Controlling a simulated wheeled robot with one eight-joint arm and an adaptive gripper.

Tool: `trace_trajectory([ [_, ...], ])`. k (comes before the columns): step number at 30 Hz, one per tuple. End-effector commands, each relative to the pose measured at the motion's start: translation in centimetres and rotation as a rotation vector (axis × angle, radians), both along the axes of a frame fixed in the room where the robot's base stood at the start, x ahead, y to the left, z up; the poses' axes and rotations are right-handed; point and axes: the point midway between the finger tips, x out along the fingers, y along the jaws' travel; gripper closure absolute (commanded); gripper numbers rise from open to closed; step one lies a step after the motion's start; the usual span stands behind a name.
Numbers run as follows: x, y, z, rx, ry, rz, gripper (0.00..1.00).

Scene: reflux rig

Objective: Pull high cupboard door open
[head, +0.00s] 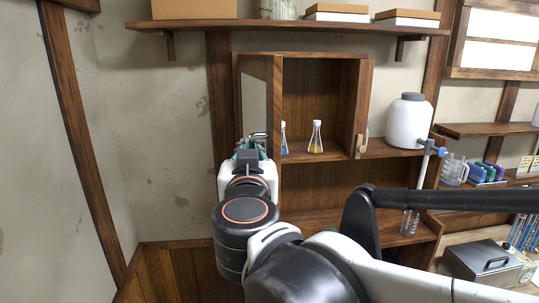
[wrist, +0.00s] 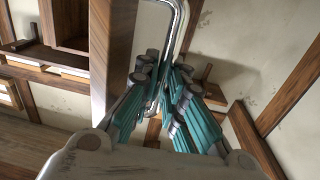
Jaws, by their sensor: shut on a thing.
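The high cupboard (head: 325,95) is on the back wall in the head view. Its wooden-framed door (head: 277,100) stands partly open at the left side, so part of the inside shows. My gripper (head: 256,138) is at the lower part of the door, and my wrist partly hides the contact there. In the wrist view, my gripper (wrist: 168,88) has teal-padded fingers shut around the lower part of a bent metal handle (wrist: 183,22). The door's wooden edge (wrist: 113,50) runs close beside the fingers on the left.
A flask with yellow liquid (head: 316,140) and one with blue liquid (head: 284,140) stand inside the cupboard. A white jar (head: 408,121) stands to the right. A shelf (head: 290,27) with boxes is above. Bare wall (head: 165,130) lies left of the door.

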Motion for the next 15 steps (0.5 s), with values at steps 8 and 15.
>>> trace_trajectory([
  [8,-0.29,0.79,-0.21,0.000,0.002,0.003,1.00],
  [15,-0.28,0.81,-0.19,0.000,0.002,0.003,1.00],
])
